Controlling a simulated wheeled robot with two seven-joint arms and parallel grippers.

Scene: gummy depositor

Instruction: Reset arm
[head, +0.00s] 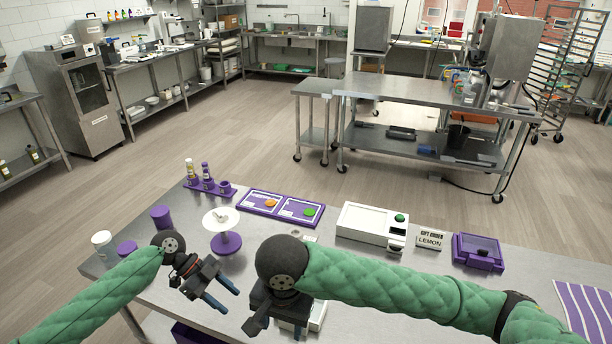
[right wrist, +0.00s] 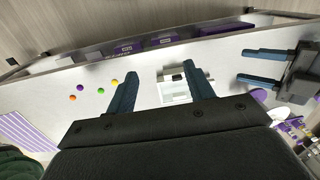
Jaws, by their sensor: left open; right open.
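My left gripper (head: 224,293) is open and empty above the near left part of the steel table (head: 345,285). Its two blue fingers also show in the right wrist view (right wrist: 266,66). My right gripper (head: 268,314) hangs over the table's near edge, with its fingers mostly hidden in the head view. In the right wrist view its two blue fingers (right wrist: 162,92) stand apart with nothing held between them. A small white device (right wrist: 174,91) lies below and beyond that gap. My right arm crosses the near right of the table in the head view.
A striped mat (head: 586,307) lies right. Several coloured balls (right wrist: 101,91) lie loose.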

